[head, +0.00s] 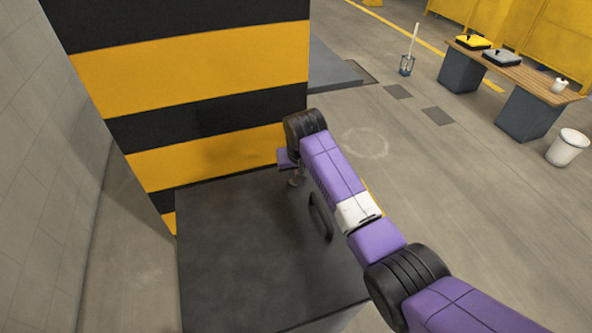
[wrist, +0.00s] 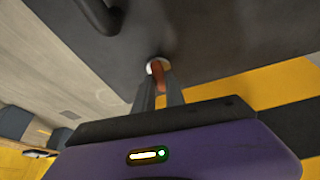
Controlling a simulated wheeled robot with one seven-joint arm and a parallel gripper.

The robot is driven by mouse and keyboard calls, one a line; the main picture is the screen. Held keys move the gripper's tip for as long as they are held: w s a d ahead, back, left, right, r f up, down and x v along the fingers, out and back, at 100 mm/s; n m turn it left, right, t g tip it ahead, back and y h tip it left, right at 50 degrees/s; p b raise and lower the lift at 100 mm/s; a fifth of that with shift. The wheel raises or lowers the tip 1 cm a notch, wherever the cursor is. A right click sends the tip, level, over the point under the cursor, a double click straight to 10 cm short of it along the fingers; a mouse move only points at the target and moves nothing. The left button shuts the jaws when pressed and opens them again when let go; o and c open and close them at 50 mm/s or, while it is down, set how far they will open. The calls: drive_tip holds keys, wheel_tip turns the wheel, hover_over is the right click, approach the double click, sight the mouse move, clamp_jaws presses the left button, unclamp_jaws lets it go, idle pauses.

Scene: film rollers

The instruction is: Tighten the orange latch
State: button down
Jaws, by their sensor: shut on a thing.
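The orange latch (wrist: 159,74) shows in the wrist view, at a pale round mount on the dark panel (wrist: 215,40). My gripper (wrist: 158,92) reaches up to it, with a finger on either side, and is shut on the latch. In the head view my gripper (head: 296,181) is low over the far part of the dark panel (head: 245,255), near the striped wall. The latch is hidden behind my arm and gripper in that view.
A dark handle (head: 320,216) stands on the panel beside my arm. The black and yellow striped wall (head: 200,75) rises behind the panel, and a grey wall (head: 50,150) stands at left. A bench (head: 520,68) and a white bin (head: 568,147) stand far right. Open floor lies between.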

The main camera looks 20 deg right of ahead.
drive_tip(key=shift+a+r+m+h+p, duration=0.1)
drive_tip(key=shift+m+h+p, duration=0.15)
drive_tip(key=shift+m, duration=0.35)
drive_tip(key=shift+a+r+m+h+p, duration=0.15)
drive_tip(key=shift+m+h, duration=0.1)
drive_tip(key=shift+m, duration=0.35)
drive_tip(key=m, duration=0.1)
drive_tip(key=m+h, duration=0.1)
drive_tip(key=shift+w+f+m+g, duration=0.1)
drive_tip(key=shift+f+m+g, duration=0.2)
drive_tip(key=shift+m, duration=0.1)
drive_tip(key=m+g+h+b, duration=0.1)
drive_tip(key=m+b, duration=0.3)
drive_tip(key=shift+w+f, duration=0.15)
drive_tip(key=m+b, duration=0.2)
drive_tip(key=b, duration=0.1)
drive_tip(key=m+g+h+b, duration=0.1)
drive_tip(key=m+b, duration=0.1)
drive_tip(key=b, duration=0.1)
drive_tip(key=shift+w+m+g, duration=0.1)
drive_tip(key=shift+m+g, duration=0.2)
drive_tip(key=m+b, duration=0.2)
drive_tip(key=b, duration=0.1)
drive_tip(key=shift+g+b, duration=0.35)
drive_tip(key=shift+g, duration=0.05)
drive_tip(key=shift+r, duration=0.25)
drive_tip(key=c, duration=1.4)
unclamp_jaws()
